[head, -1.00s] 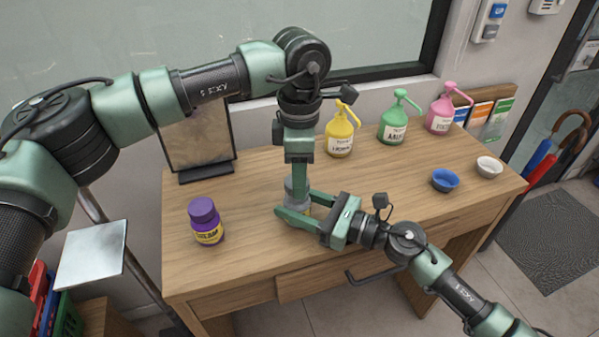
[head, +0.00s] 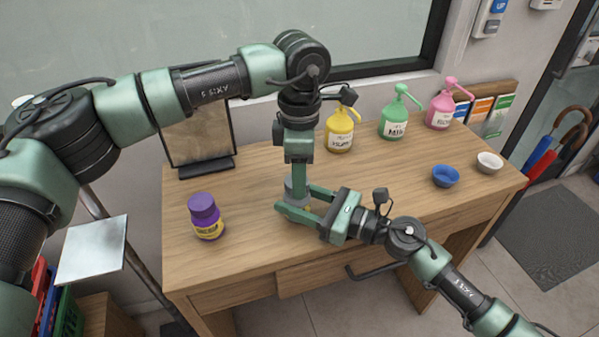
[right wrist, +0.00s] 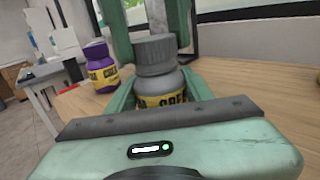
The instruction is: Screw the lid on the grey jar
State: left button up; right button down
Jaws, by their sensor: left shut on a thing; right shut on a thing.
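The grey jar (right wrist: 172,97) stands on the wooden table, with a yellow label reading partly "GRE". Its grey lid (right wrist: 155,52) sits on top of the jar's neck; I cannot tell how tightly it is on. My left gripper (head: 298,187) points straight down from above and is shut on the lid, with its fingers on either side of it in the right wrist view. My right gripper (head: 298,208) reaches in from the right, low over the table, and is shut around the jar body. In the head view the grippers hide most of the jar.
A purple jar (head: 205,217) stands to the left. Yellow (head: 340,134), green (head: 393,121) and pink (head: 439,113) pump bottles stand along the back. A blue bowl (head: 445,177) and a white bowl (head: 489,163) are at the right. A dark-framed stand (head: 207,168) is at the back left.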

pick_arm(q)
jog(key=m, duration=0.6)
jog(key=shift+s+m, duration=0.15)
jog(key=shift+m, duration=0.15)
jog(key=m, duration=0.4)
jog(key=shift+a, duration=0.15)
jog(key=m, duration=0.4)
jog(key=shift+s, duration=0.1)
jog(key=m, duration=0.6)
jog(key=shift+a, duration=0.25)
jog(key=m, duration=0.4)
jog(key=shift+m, duration=0.3)
jog(key=m, duration=0.3)
jog(key=shift+w+a+f+m, duration=0.1)
jog(key=shift+w+m, duration=0.1)
jog(key=shift+m, duration=0.2)
jog(key=o, duration=1.3)
